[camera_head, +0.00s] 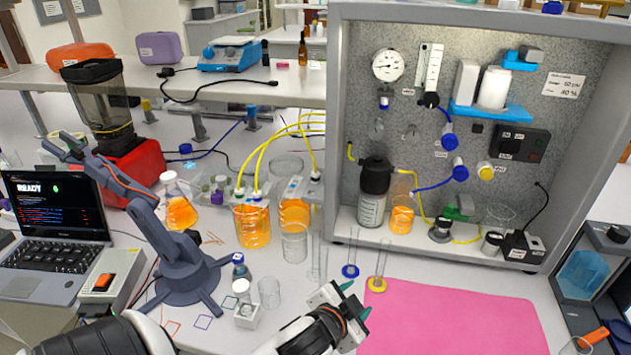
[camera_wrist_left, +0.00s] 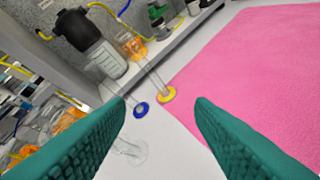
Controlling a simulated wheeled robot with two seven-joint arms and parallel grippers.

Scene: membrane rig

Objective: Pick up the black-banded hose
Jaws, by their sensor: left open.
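Several hoses run around the rig. Yellow hoses (camera_head: 262,153) arch over the orange-filled beakers, and another yellow hose (camera_head: 415,200) runs inside the cabinet. A blue hose (camera_head: 434,186) curves on the cabinet's back panel. I cannot tell which hose carries black bands. My left gripper (camera_head: 355,300) is in front of the cabinet, by the near left edge of the pink mat, and apart from the hoses. In the left wrist view its green fingers (camera_wrist_left: 161,104) are spread, with nothing held between them. My right gripper is not in view.
Two glass cylinders, one with a blue base (camera_head: 350,271) and one with a yellow base (camera_head: 377,284), stand just beyond the left gripper. The pink mat (camera_head: 450,318) is clear.

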